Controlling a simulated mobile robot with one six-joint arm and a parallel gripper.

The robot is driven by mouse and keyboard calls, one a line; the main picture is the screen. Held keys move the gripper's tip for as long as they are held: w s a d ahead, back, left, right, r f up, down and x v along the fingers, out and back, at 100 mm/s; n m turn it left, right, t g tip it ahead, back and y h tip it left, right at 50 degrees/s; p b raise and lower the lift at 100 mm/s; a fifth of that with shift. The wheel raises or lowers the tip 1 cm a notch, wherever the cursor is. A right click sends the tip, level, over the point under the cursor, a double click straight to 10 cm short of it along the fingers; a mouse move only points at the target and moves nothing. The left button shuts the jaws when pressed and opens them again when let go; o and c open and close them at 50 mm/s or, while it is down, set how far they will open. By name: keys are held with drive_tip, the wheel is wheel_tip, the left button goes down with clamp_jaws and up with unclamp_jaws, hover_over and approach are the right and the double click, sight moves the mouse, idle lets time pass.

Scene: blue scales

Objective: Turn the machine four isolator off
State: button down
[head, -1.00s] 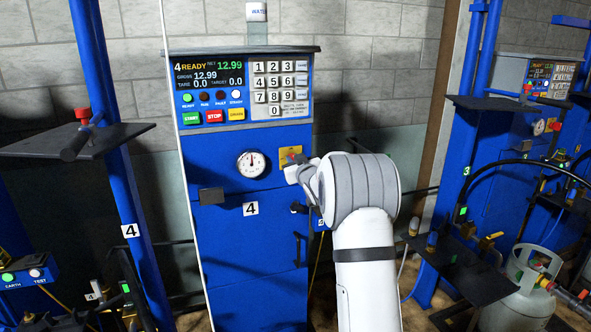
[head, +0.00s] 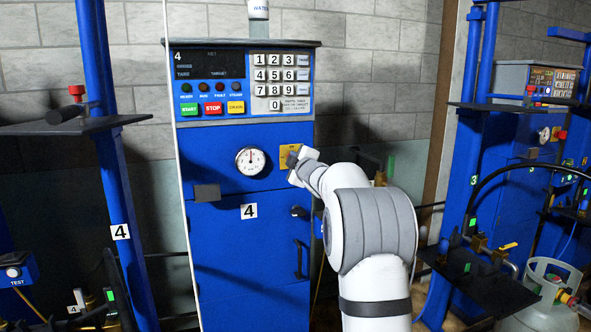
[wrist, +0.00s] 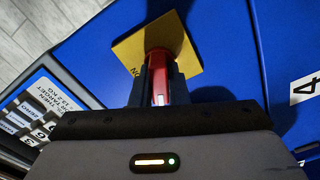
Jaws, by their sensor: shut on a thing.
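The blue machine four cabinet (head: 220,235) stands in the middle of the head view, with a white "4" label. Its display (head: 208,65) is dark, and the small lamps under it look unlit. The isolator's yellow plate (head: 287,152) is right of the round gauge; the wrist view also shows the plate (wrist: 128,52). The red isolator handle (wrist: 159,92) stands out from it. My gripper (wrist: 159,72) is shut on the red handle, one dark finger on each side. In the head view my gripper (head: 295,158) hides the handle.
A keypad (head: 275,75) and the green, red and yellow buttons (head: 212,108) are above the isolator. A dark shelf (head: 70,127) juts out at left. Machine three (head: 490,190), a dark shelf (head: 480,275) and a gas cylinder (head: 545,285) stand at right.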

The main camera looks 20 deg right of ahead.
drive_tip(key=n+b, duration=0.2)
drive_tip(key=n, duration=0.1)
drive_tip(key=n+b, duration=0.1)
drive_tip(key=shift+f+n, duration=0.25)
drive_tip(key=shift+n, duration=0.15)
idle(0.4)
drive_tip(key=c, duration=1.4)
unclamp_jaws()
drive_tip(key=s+b, duration=0.1)
drive_tip(key=s, duration=0.6)
drive_tip(key=shift+s, duration=0.4)
drive_tip(key=shift+a+r, duration=0.1)
